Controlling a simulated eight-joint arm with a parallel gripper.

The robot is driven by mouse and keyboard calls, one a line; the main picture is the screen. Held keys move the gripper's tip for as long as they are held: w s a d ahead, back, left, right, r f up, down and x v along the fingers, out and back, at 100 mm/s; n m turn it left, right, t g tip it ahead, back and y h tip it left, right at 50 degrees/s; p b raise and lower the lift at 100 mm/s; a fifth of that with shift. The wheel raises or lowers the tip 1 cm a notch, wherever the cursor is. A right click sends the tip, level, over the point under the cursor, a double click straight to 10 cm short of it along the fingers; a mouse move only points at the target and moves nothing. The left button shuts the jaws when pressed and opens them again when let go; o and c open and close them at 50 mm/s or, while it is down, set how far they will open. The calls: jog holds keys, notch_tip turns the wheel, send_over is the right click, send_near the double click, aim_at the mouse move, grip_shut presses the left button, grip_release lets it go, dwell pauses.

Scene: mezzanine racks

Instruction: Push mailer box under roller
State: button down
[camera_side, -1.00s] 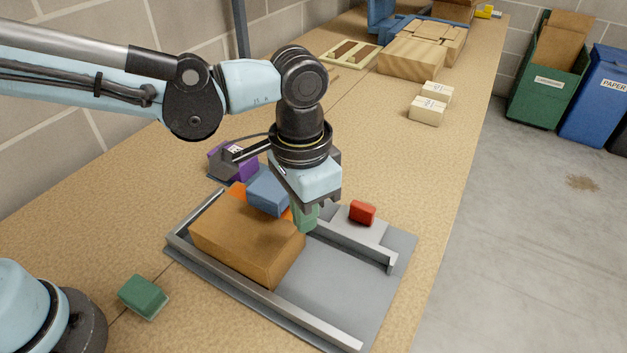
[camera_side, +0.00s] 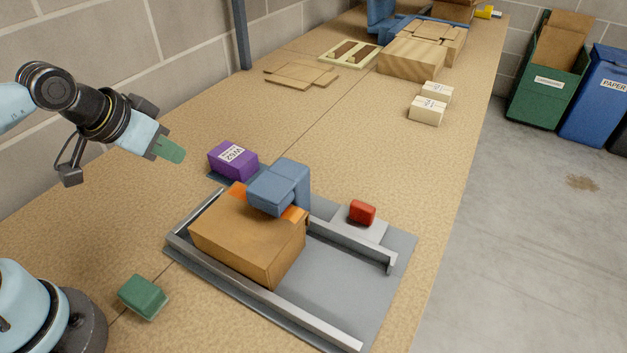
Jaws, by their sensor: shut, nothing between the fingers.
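The brown mailer box (camera_side: 238,236) lies on the grey tray (camera_side: 322,300) between two raised metal rails. An orange strip shows on its top. A blue overhanging block (camera_side: 278,188), which seems to be the roller unit, sits over the box's rear top; the front of the box sticks out from under it. I cannot tell whether the two touch, and no roller surface shows. My gripper (camera_side: 174,151) is shut and empty, with green fingertips. It is raised to the left of the box, well apart from it.
A red block (camera_side: 362,212) sits on a grey plate right of the blue block. A purple box (camera_side: 233,160) stands behind the tray and a green block (camera_side: 143,297) lies to its left. White boxes (camera_side: 427,111) stand farther back. The table between is clear.

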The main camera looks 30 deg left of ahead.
jog(key=m+g+h, duration=0.2)
jog(key=m+g, duration=0.5)
jog(key=m, duration=1.1)
send_near(268, 229)
jog(key=f, duration=0.1)
jog(key=d+f, duration=0.1)
jog(key=f, duration=0.3)
jog(key=shift+s+d+f, duration=0.25)
jog(key=shift+f, duration=0.85)
jog(key=shift+w, duration=0.1)
